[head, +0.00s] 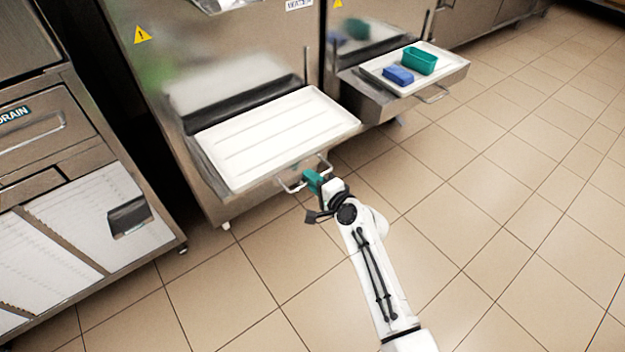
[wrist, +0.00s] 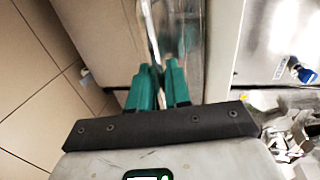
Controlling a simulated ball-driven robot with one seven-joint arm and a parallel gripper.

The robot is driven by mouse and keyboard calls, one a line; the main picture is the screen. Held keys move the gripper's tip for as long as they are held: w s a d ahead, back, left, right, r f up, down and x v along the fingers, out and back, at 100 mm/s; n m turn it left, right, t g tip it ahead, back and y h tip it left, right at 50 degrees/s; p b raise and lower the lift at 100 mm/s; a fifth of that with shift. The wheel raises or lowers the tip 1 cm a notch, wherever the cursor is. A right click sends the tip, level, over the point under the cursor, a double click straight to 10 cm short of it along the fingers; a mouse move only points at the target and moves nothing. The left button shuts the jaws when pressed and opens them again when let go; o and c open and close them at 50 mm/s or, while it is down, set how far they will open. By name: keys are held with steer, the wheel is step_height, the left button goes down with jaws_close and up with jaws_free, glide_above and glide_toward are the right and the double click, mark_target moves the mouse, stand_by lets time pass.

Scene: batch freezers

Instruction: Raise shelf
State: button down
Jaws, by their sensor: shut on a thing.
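The shelf (head: 275,136) is a white ribbed tray surface on the front of the middle steel freezer. It looks empty and roughly level. A metal bar handle (head: 291,187) sticks out from its front edge. My gripper (head: 311,179), with teal fingers, is at this handle, below the shelf's front edge. In the wrist view my two teal fingers (wrist: 158,88) are close together on the metal handle bar (wrist: 152,40). The exact contact is partly hidden by the fingers.
A second shelf (head: 450,66) on the freezer to the right holds a teal bin (head: 419,61) and a blue block (head: 398,75). A steel cabinet (head: 75,190) marked "DRAIN" stands at the left. The tiled floor (head: 480,210) on the right is clear.

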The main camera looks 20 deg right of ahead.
stand_by(0.3)
step_height(320, 180, up, 12)
steer(key=p, duration=1.1)
steer(key=shift+r, duration=0.2)
steer(key=c, duration=1.3)
jaws_free()
steer(key=shift+r, duration=0.15)
steer(key=shift+c, duration=0.2)
